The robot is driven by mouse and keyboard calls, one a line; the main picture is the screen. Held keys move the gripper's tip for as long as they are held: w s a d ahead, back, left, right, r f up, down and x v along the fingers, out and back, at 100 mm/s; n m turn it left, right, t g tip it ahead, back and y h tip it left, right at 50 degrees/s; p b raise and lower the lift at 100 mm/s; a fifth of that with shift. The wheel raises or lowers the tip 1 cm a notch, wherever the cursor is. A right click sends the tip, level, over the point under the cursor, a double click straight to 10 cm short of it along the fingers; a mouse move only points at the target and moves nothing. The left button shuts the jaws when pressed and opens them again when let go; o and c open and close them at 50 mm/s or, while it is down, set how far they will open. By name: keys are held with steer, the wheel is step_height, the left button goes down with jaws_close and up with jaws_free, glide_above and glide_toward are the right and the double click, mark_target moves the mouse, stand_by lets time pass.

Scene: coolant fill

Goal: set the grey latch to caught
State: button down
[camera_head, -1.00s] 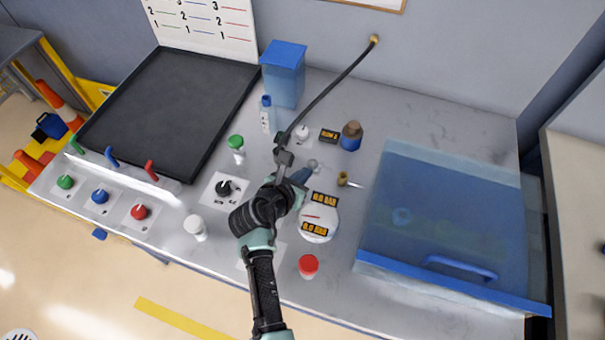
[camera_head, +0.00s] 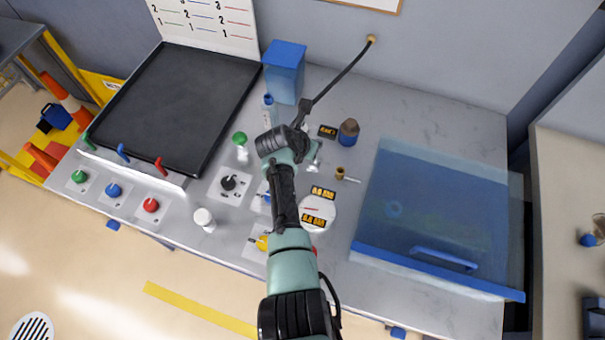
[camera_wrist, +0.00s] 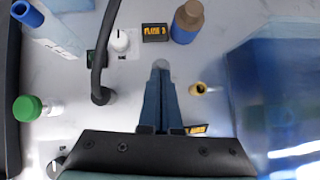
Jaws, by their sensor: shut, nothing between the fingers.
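My gripper (camera_wrist: 160,80) is shut and empty, its two blue fingers together and pointing at the bench. A small grey rounded piece (camera_wrist: 162,64) shows right at the fingertips in the wrist view; it may be the grey latch. I cannot tell whether the fingers touch it, nor which position it is in. In the head view my arm's wrist covers most of this spot, and the fingers are hard to make out.
A black hose (camera_wrist: 104,45) rises left of the fingers. A white knob (camera_wrist: 119,41), a brown-capped blue bottle (camera_wrist: 187,22) and a brass fitting (camera_wrist: 198,89) stand close by. A white gauge (camera_head: 318,213) sits nearer. A blue transparent cover (camera_head: 440,205) fills the right.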

steer(key=shift+w+d, duration=0.2)
steer(key=shift+w, duration=0.35)
stand_by(0.4)
